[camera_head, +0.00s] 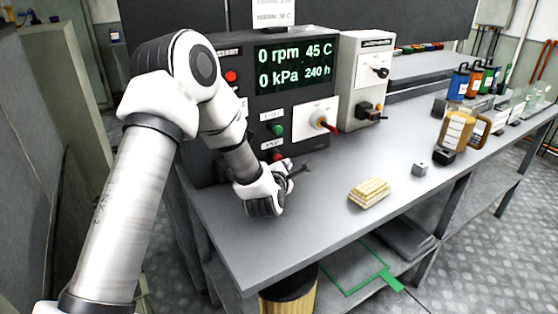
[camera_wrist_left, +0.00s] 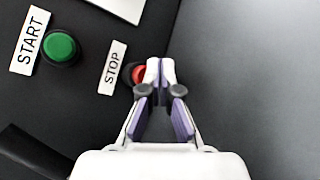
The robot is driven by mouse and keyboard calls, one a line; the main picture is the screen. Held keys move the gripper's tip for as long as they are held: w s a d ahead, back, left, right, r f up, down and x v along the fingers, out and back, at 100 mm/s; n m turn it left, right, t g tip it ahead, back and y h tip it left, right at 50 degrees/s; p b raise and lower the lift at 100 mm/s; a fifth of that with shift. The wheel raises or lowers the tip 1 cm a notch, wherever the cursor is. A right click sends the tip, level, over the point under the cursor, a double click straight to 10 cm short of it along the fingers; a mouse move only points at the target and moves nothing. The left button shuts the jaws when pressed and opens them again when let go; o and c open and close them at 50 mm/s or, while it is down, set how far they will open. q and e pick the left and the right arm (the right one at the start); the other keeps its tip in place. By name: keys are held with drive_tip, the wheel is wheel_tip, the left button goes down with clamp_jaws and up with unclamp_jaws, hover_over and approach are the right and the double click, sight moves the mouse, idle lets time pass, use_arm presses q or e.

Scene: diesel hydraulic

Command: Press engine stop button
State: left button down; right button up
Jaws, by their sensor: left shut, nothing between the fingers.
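The red stop button (camera_wrist_left: 138,73) sits on the dark control panel beside its white STOP label (camera_wrist_left: 112,67). It also shows low on the panel in the head view (camera_head: 277,156). The green START button (camera_wrist_left: 61,47) is to its left in the wrist view, and above it in the head view (camera_head: 277,130). My left gripper (camera_wrist_left: 160,68) is shut and empty. Its fingertips appear just right of the stop button in the wrist view and cover part of it. In the head view my left gripper (camera_head: 301,169) is low in front of the panel. Contact cannot be told.
The panel display (camera_head: 295,63) reads 0 rpm, 45 C, 0 kPa, 240 h. A key switch plate (camera_head: 316,117) and a grey box (camera_head: 361,80) are to the right. A yellowish cloth stack (camera_head: 369,193) and a small grey block (camera_head: 419,169) lie on the bench.

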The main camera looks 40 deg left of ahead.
use_arm(q)
drive_tip(key=d, duration=0.1)
drive_tip(key=s+d+b, duration=0.1)
drive_tip(key=d, duration=0.1)
drive_tip(key=shift+s+d+f+b, duration=0.1)
drive_tip(key=shift+s+d+b, duration=0.15)
drive_tip(key=shift+d+b, duration=0.15)
drive_tip(key=shift+s+d, duration=0.2)
drive_tip(key=shift+d, duration=0.2)
idle(0.3)
